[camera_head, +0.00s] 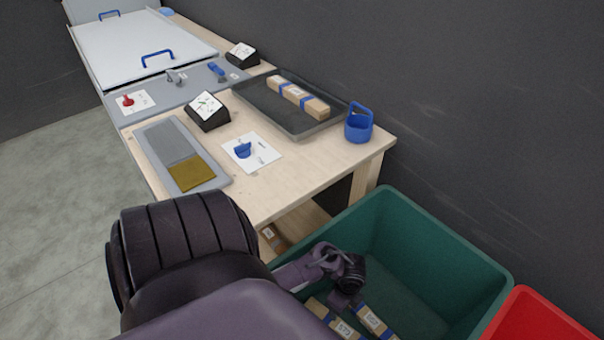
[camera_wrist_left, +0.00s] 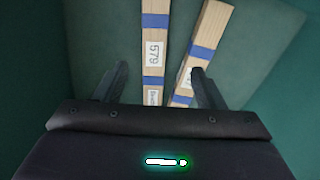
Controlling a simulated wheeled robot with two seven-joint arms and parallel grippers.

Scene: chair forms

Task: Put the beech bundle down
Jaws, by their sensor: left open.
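My left gripper (camera_head: 347,297) is inside the green crate (camera_head: 452,260). In the left wrist view its two fingers (camera_wrist_left: 160,68) stand apart and open. Two light wooden bundles with blue bands lie in the crate. One bundle (camera_wrist_left: 154,38) with a white label reading 579 lies between the fingers in that view. The other bundle (camera_wrist_left: 208,30) lies tilted beside it, partly behind the right finger. In the head view they show as a left bundle (camera_head: 328,315) and a right bundle (camera_head: 376,321), partly cut off. I cannot tell which is beech. My right gripper is not in view.
A grey tray (camera_head: 262,108) on the wooden table (camera_head: 300,165) holds another banded bundle (camera_head: 297,97). A blue holder (camera_head: 359,122) stands at the table's corner. A labelled bundle (camera_head: 272,237) lies below the tabletop. A red crate (camera_head: 540,318) stands right of the green one.

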